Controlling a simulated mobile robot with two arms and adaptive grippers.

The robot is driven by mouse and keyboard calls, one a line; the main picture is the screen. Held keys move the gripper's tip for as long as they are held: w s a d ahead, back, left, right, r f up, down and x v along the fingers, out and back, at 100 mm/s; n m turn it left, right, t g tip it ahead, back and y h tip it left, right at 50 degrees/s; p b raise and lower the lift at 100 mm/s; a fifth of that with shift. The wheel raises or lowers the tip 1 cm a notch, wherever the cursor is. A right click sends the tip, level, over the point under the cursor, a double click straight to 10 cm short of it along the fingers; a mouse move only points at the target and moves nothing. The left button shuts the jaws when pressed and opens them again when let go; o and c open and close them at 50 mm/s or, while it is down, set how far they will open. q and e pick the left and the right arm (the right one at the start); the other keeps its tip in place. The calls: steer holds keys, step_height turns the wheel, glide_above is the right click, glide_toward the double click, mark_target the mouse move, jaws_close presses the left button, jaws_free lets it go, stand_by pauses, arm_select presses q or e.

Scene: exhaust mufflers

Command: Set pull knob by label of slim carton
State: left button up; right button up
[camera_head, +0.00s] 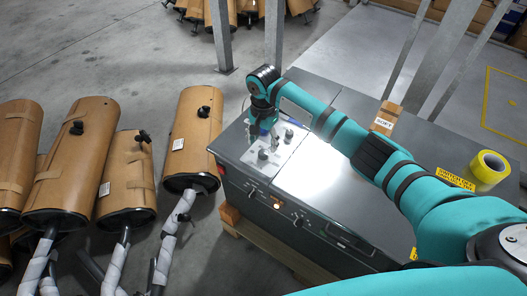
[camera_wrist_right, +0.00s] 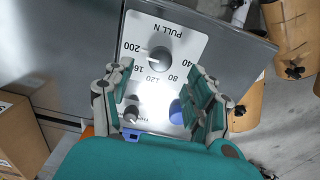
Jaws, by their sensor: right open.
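The pull knob (camera_wrist_right: 159,57) is a round grey knob on a white plate (camera_wrist_right: 190,42) marked PULL N, with numbers from 40 to 200 upside down in the wrist view. I cannot surely read its setting. In the head view the knob (camera_head: 262,154) sits on the grey machine's left end. My right gripper (camera_wrist_right: 158,88) is open, its fingers apart and not touching the knob; it also shows above the plate in the head view (camera_head: 262,138). The slim brown carton (camera_head: 386,117) stands on the machine top, its white label (camera_head: 383,124) too small to read surely. My left gripper is out of view.
A smaller dark knob (camera_wrist_right: 131,113) and a blue part (camera_wrist_right: 177,112) lie between my fingers' lines of sight. A yellow tape roll (camera_head: 489,168) lies on the machine's right. Wrapped brown mufflers (camera_head: 190,135) stand left of the machine. Grey posts (camera_head: 273,35) rise behind it.

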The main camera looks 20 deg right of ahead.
mark_target(263, 153)
step_height(263, 153, down, 6)
steer(key=shift+r, duration=0.1)
steer(key=c, duration=1.1)
steer(key=shift+c, duration=0.2)
steer(key=shift+r, duration=0.1)
